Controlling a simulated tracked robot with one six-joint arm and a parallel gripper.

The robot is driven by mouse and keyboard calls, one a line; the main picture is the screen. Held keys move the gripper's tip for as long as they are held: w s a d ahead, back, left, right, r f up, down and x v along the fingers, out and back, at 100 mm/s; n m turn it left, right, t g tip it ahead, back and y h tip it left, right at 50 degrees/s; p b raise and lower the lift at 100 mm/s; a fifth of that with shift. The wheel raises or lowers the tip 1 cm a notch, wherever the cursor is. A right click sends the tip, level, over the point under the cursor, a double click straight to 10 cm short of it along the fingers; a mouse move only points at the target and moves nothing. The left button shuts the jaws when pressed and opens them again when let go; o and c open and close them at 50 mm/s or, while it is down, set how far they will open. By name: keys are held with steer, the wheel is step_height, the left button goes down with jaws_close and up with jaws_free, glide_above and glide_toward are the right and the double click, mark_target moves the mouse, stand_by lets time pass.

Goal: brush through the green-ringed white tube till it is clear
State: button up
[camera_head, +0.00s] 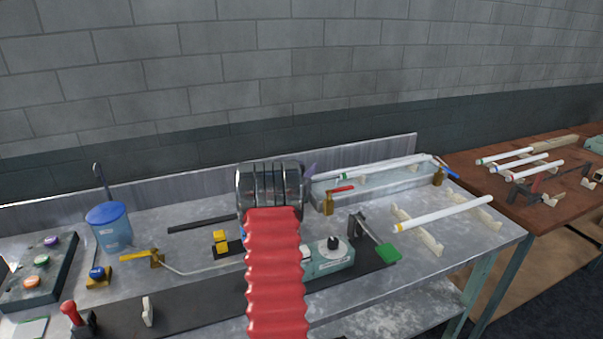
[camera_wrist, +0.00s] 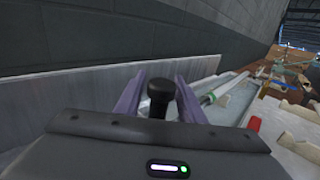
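The green-ringed white tube (camera_head: 390,165) lies lengthwise in a shallow metal tray (camera_head: 385,182) at the back of the bench; its green ring is at the left end. Its ringed end shows right of my fingers in the wrist view (camera_wrist: 209,98). My gripper (camera_head: 309,171) is at the tray's left end; only a purple fingertip shows past my arm. In the wrist view my two purple fingers (camera_wrist: 161,74) stand apart, with a black knob-topped piece (camera_wrist: 161,90) between them. I cannot tell whether they grip it. The tube's inside is hidden.
A red-handled clamp (camera_head: 330,199) and a blue-handled clamp (camera_head: 441,173) stand at the tray. A yellow-ringed tube (camera_head: 440,213) rests on white supports in front. A blue-lidded bucket (camera_head: 109,228) is at left. More tubes (camera_head: 530,170) lie on the brown table at right.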

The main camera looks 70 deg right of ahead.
steer(key=a, duration=1.3)
steer(key=shift+w+a, duration=0.2)
steer(key=shift+a, duration=0.15)
steer(key=a+r+m+g+y, duration=0.15)
steer(key=a+r+m, duration=0.3)
steer(key=a, duration=0.65)
steer(key=a+r+m+g+y, duration=0.1)
steer(key=a+r+m+y, duration=0.25)
steer(key=a+m, duration=0.45)
steer(key=s+a+m+t+y, duration=0.1)
steer(key=a+t+y, duration=0.3)
steer(key=a, duration=2)
steer(key=s+a+m+t+y, duration=0.1)
steer(key=a+m+t+y, duration=0.3)
steer(key=a, duration=2)
steer(key=y, duration=0.5)
steer(key=shift+s+f, duration=0.2)
steer(key=shift+f, duration=0.15)
